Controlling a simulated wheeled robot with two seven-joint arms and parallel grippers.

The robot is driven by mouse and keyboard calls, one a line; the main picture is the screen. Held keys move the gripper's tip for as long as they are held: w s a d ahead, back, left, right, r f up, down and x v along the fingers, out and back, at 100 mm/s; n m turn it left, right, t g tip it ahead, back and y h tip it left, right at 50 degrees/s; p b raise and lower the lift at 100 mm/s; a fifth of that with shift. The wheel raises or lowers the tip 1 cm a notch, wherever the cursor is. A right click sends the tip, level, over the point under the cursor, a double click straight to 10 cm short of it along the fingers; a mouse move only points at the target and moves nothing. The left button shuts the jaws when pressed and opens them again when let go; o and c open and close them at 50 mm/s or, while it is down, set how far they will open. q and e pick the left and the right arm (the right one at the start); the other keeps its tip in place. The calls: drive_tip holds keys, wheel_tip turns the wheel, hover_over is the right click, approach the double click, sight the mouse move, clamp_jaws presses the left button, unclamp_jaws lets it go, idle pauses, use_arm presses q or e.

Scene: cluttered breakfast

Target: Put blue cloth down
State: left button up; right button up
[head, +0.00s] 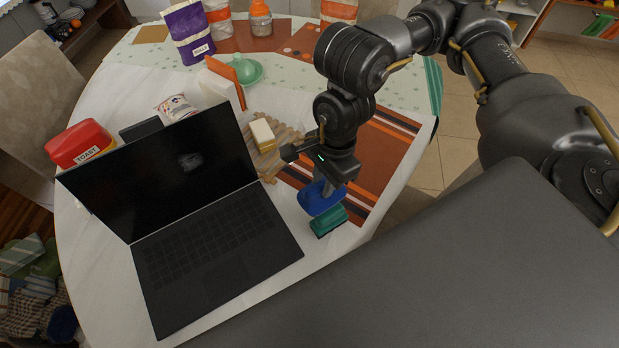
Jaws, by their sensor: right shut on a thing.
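My right gripper (325,187) points down over the front right part of the table. It is shut on the blue cloth (318,202), which hangs under the fingers. Part of the cloth is hidden by the gripper. A green block-shaped thing (329,221) lies just below and in front of the cloth. I cannot tell whether the cloth touches it or the table. My left gripper is not in view.
An open black laptop (215,250) fills the table's front left. A wooden slatted board (285,140) with a pale block (263,132) and a striped brown mat (385,150) lie near the arm. A red toast bag (80,145), a purple bag (188,32) and jars stand further off.

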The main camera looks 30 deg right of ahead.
drive_tip(key=b, duration=0.2)
drive_tip(key=w+f+b, duration=0.1)
drive_tip(key=shift+w+d+b, duration=0.1)
drive_tip(key=shift+w+b, duration=0.15)
drive_tip(key=shift+b, duration=0.15)
drive_tip(key=shift+w+d+f+p, duration=0.1)
drive_tip(key=shift+w+p, duration=0.55)
drive_tip(key=shift+w, duration=0.2)
drive_tip(key=w+f, duration=0.2)
drive_tip(key=f, duration=0.1)
drive_tip(key=w+f, duration=0.2)
drive_tip(key=shift+d, duration=0.35)
drive_tip(key=f, duration=0.1)
drive_tip(key=w+f, duration=0.1)
drive_tip(key=f, duration=0.1)
drive_tip(key=shift+d+f, duration=0.1)
drive_tip(key=shift+f, duration=0.35)
drive_tip(key=shift+c, duration=0.4)
drive_tip(key=shift+s, duration=0.1)
drive_tip(key=o, duration=1)
drive_tip(key=shift+c, duration=0.2)
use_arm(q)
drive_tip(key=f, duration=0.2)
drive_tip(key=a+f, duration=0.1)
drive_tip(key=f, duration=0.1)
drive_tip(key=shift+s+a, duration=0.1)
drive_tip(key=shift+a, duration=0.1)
